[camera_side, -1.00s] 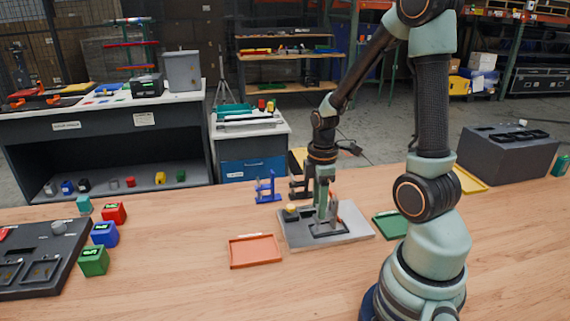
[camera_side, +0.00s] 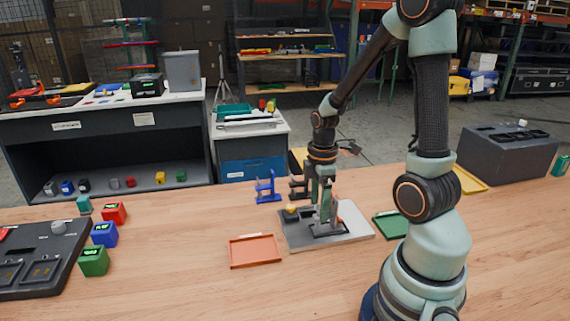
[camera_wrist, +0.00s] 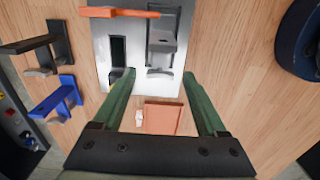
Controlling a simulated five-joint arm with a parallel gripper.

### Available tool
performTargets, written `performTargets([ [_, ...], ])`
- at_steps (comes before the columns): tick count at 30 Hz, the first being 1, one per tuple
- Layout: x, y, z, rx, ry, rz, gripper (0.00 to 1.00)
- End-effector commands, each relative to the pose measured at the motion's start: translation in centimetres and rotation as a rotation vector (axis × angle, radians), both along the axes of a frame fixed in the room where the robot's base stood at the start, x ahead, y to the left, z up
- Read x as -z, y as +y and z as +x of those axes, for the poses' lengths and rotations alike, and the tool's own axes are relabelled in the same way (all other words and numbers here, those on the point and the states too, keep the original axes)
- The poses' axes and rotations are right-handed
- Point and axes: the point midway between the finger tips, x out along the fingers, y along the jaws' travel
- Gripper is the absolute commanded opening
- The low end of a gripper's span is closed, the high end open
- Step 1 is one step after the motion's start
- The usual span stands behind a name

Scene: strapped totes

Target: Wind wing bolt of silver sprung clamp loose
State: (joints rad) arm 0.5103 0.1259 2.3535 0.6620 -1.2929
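A silver-grey base plate (camera_side: 352,219) lies on the wooden bench and also shows in the wrist view (camera_wrist: 105,40). A grey clamp (camera_wrist: 163,45) stands on it over a dark pocket; I take this for the silver sprung clamp. An orange bar (camera_wrist: 118,12) shows beside its upper end; I cannot tell if it is the wing bolt. My gripper (camera_side: 325,222) is low over the plate at the clamp, partly hiding it in the side view. In the wrist view my gripper (camera_wrist: 158,77) has its green fingers wide apart, with nothing held between them.
A blue clamp (camera_side: 267,189) and a dark clamp (camera_wrist: 38,50) stand behind the plate. An orange tray (camera_side: 255,265) lies at front left, a green tray (camera_side: 391,225) at right. Coloured blocks (camera_side: 104,234) stand farther left by a dark panel. Bare bench lies between.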

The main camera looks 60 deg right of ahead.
Motion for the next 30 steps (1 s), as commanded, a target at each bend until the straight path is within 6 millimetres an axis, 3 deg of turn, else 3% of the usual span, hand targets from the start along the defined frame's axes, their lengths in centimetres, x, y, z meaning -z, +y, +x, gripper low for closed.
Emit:
performTargets([
  [8,-2.5,-0.1,0.1,0.0,-0.006,-0.003,0.75],
  [21,-10.6,-0.1,0.1,0.0,-0.004,-0.003,0.75],
  [30,-12.1,0.0,0.0,0.0,-0.001,-0.001,0.75],
])
